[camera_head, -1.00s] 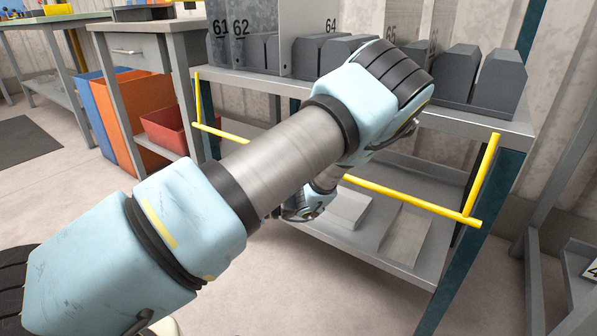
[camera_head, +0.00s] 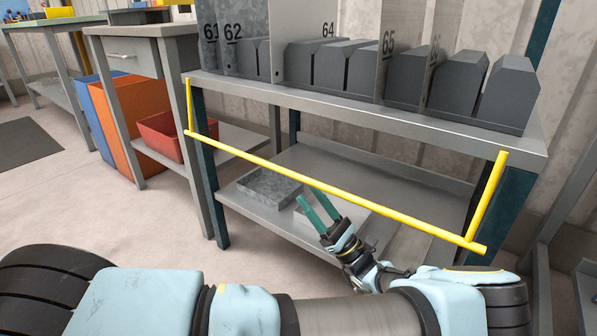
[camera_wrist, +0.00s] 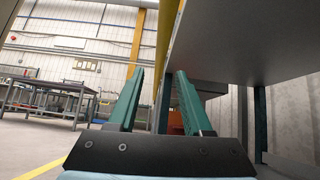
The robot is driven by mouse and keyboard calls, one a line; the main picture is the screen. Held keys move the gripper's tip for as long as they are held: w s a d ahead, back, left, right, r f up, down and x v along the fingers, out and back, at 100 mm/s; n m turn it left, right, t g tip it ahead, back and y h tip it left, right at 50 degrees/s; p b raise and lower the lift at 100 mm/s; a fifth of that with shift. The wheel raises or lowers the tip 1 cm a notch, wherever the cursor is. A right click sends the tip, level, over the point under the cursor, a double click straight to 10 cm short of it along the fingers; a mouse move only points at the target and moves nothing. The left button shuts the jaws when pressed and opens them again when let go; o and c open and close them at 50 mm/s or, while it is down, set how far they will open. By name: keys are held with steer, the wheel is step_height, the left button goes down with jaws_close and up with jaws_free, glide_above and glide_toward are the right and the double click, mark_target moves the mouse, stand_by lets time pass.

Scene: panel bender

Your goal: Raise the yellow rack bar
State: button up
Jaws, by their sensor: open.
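The yellow rack bar (camera_head: 330,190) spans the front of the grey rack below its top shelf. It slopes down to the right in the head view, with a yellow upright at each end. My gripper (camera_head: 307,192) has green fingers that are apart and empty. The fingertips show just under the bar's middle in the head view; the exact gap cannot be told. In the wrist view the yellow bar (camera_wrist: 167,35) runs from the top edge down toward the space between the open fingertips (camera_wrist: 159,73).
Dark grey blocks (camera_head: 345,65) stand between numbered dividers on the rack's top shelf. The lower shelf holds a grey tray (camera_head: 268,188) and flat plates. A red bin (camera_head: 160,135) and an orange bin (camera_head: 130,115) stand at the left.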

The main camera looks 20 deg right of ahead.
mark_target(297, 179)
steer(key=x, duration=0.7)
steer(key=shift+w+r+b, duration=0.1)
steer(key=shift+b, duration=0.2)
jaws_close()
stand_by(1.1)
